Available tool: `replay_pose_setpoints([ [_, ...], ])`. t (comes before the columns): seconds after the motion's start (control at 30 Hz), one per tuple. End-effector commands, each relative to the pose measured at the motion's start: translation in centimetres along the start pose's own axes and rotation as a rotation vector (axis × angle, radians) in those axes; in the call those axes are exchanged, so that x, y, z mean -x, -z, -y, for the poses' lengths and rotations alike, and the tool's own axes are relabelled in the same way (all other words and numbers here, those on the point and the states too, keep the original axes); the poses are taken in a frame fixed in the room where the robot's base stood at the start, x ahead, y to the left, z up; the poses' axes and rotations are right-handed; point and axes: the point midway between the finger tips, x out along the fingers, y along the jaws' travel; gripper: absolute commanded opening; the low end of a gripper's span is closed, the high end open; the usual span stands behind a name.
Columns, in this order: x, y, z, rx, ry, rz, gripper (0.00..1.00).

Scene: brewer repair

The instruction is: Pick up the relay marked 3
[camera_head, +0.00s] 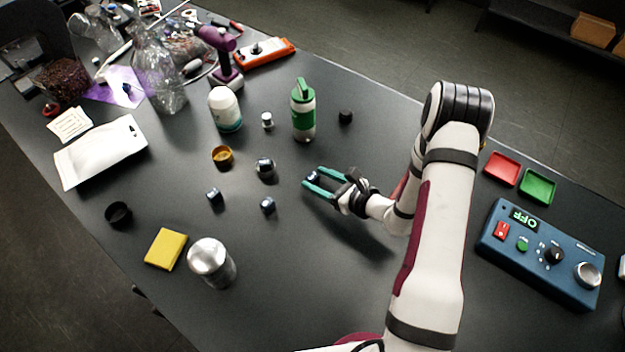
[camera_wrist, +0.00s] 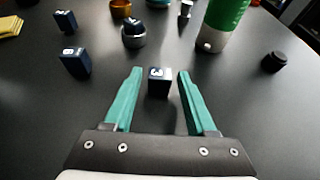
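The relay marked 3 (camera_wrist: 158,82) is a small dark blue block with a white top bearing a "3". It stands on the table between the two teal fingers of my gripper (camera_wrist: 160,78), with gaps on both sides. My gripper is open and low over the table. In the head view the relay (camera_head: 312,176) sits between the fingertips of my gripper (camera_head: 312,180). Two other dark blue relays, one nearer (camera_wrist: 75,61) and one farther (camera_wrist: 66,21), stand to the left in the wrist view. Their marks are too small to read surely.
A metal cup (camera_head: 265,172) with a dark block in it and a brass cup (camera_head: 222,157) stand left of my gripper. A green bottle (camera_head: 303,115) and a black cap (camera_head: 345,116) stand behind. A blue control box (camera_head: 545,255) reading OFF is at right. Table around the relay is clear.

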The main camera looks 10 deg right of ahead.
Motion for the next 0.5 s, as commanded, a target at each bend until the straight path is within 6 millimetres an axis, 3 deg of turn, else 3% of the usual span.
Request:
replay_pose_setpoints([
  [0.03, 0.01, 0.00, 0.01, 0.000, 0.000, 0.000, 0.46],
  [0.3, 0.03, -0.01, 0.01, 0.000, 0.000, 0.000, 0.00],
  [0.5, 0.03, -0.02, 0.01, 0.000, 0.000, 0.000, 0.00],
])
